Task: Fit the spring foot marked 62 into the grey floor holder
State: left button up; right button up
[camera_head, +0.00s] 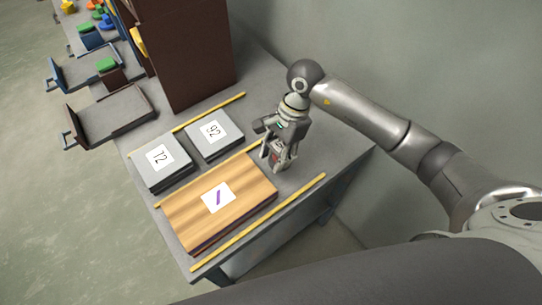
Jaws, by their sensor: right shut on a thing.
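My right gripper (280,161) points down over the table, just right of the wooden-topped block and the grey block marked 92. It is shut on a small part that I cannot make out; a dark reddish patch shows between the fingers. I cannot read the mark 62 anywhere. One grey block (173,174) bears a white label that looks like 72. Another grey block (220,146) bears a label that looks like 92. I cannot tell any grey floor holder apart from these blocks. My left gripper is not in view.
A wooden-topped block (251,192) with a purple stroke on its label lies in front, between yellow strips (262,224). A tall brown cabinet (190,50) stands behind. Open drawers (108,115) jut out left. The grey tabletop (325,135) is clear right of the gripper.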

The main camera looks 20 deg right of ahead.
aim_at(271, 157)
jog(key=shift+w+a+f, duration=0.2)
jog(key=shift+w+f, duration=0.45)
jog(key=shift+f, duration=0.1)
jog(key=shift+w+a+f, duration=0.15)
jog(key=shift+w+f, duration=0.45)
jog(key=shift+f, duration=0.15)
notch_tip(271, 157, down, 2)
jog(key=shift+f+p, duration=0.15)
jog(key=shift+p, duration=0.7)
jog(key=shift+f, duration=0.3)
jog(key=shift+f, duration=0.25)
jog(key=o, duration=1.3)
jog(key=shift+r, duration=0.15)
